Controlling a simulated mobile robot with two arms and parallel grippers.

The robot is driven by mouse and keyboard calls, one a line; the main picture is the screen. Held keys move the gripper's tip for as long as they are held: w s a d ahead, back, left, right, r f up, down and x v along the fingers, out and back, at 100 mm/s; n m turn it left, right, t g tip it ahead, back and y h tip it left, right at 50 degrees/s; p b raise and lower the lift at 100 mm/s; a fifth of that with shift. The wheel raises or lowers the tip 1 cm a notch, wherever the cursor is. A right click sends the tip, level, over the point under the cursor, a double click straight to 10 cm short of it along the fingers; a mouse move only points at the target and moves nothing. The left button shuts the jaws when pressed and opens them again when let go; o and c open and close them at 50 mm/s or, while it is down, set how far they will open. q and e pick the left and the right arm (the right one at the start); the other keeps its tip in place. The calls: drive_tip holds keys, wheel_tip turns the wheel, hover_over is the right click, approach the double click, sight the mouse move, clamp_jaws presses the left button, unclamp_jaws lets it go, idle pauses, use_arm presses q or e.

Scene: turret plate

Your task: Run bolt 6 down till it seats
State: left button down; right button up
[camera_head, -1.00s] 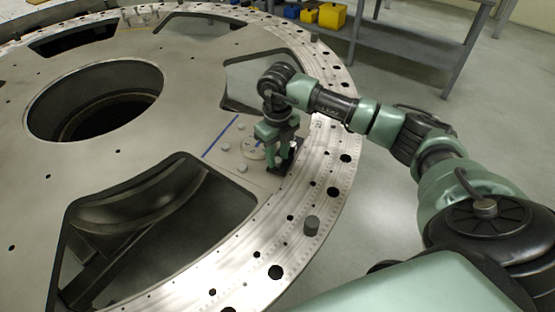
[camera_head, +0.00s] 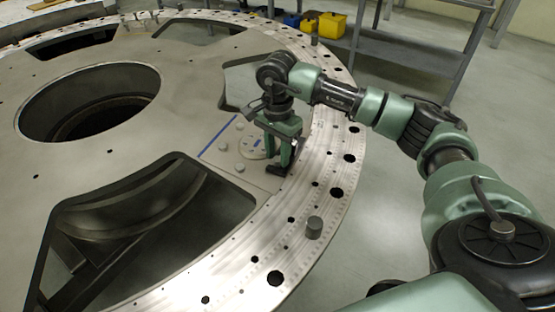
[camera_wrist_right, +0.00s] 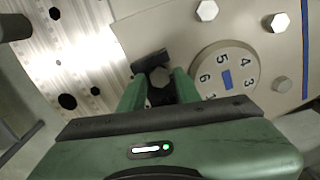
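My right gripper (camera_head: 281,168) points down at the plate's rim, near the numbered dial (camera_head: 252,147). The round dial (camera_wrist_right: 225,82) shows 3, 4, 5, 6 and a blue bar. Other hex bolts (camera_wrist_right: 207,10) (camera_wrist_right: 281,85) stand around it. My left gripper is not in view.
The big metal turret plate (camera_head: 100,155) has a round central opening (camera_head: 90,105) and a large cutout (camera_head: 150,225) near the front. A dark cylinder (camera_head: 314,227) stands on the drilled rim. A blue line (camera_head: 217,137) runs beside the bolts.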

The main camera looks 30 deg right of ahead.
drive_tip(key=n+b, duration=0.2)
drive_tip(key=n, duration=0.4)
drive_tip(key=shift+f+n, duration=0.15)
drive_tip(key=shift+n, duration=0.25)
drive_tip(key=n+b, duration=0.1)
drive_tip(key=n, duration=0.3)
drive_tip(key=shift+n+b, duration=0.4)
drive_tip(key=shift+n, duration=0.8)
drive_tip(key=shift+r, duration=0.2)
